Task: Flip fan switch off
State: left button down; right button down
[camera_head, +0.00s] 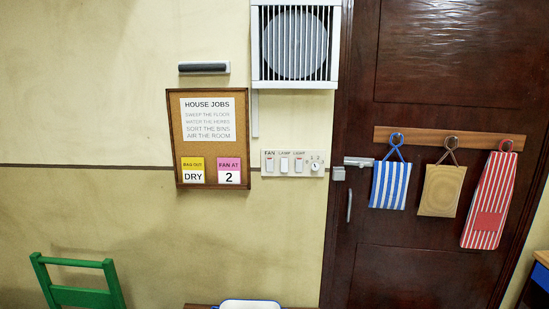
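A white switch panel (292,173) is fixed to the wall to the left of the door. Its leftmost rocker, under the label FAN, is the fan switch (270,164). I cannot tell at this size whether it is on or off. Two more rockers, labelled LAMP (284,165) and LIGHT (299,165), sit beside it. A round dial (316,167) marked 1 and 2 is at the panel's right end. A white-framed fan (295,44) behind a barred grille is above the panel. Neither of my grippers is in view.
A corkboard (213,150) with a HOUSE JOBS sheet and a pink FAN AT 2 note hangs left of the panel. A dark door (400,265) with hanging bags is at right. A green chair (82,297) and a white tray (248,304) are below.

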aim_at(269, 161)
jog(key=i+l, duration=0.15)
jog(key=i, duration=0.35)
jog(key=i+l, duration=0.2)
jog(key=i, duration=0.3)
